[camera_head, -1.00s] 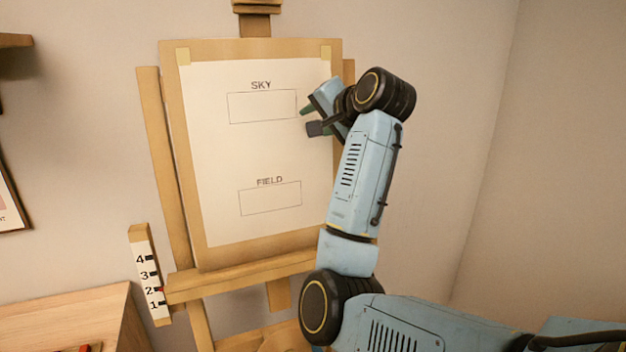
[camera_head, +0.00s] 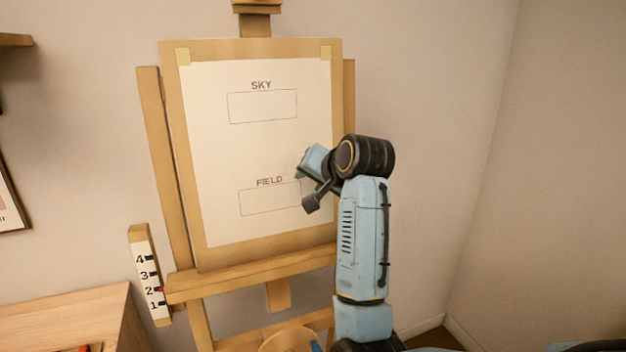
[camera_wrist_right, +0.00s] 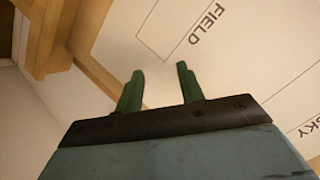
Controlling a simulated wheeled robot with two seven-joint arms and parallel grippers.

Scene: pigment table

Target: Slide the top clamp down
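The top clamp (camera_head: 257,7) is a wooden block on the easel's mast above the drawing board, cut off by the head view's upper edge. My right gripper (camera_head: 302,176) is in front of the board's right part, beside the FIELD box, well below the clamp. In the right wrist view its two green fingers (camera_wrist_right: 160,88) stand apart with nothing between them, facing the paper. My left gripper is not in view.
The board (camera_head: 170,110) carries paper (camera_head: 220,155) with SKY and FIELD boxes. The easel's ledge (camera_head: 240,280) runs below it. A numbered scale strip (camera_head: 150,280) stands left, beside a wooden table (camera_head: 70,315). The wall right of the easel is clear.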

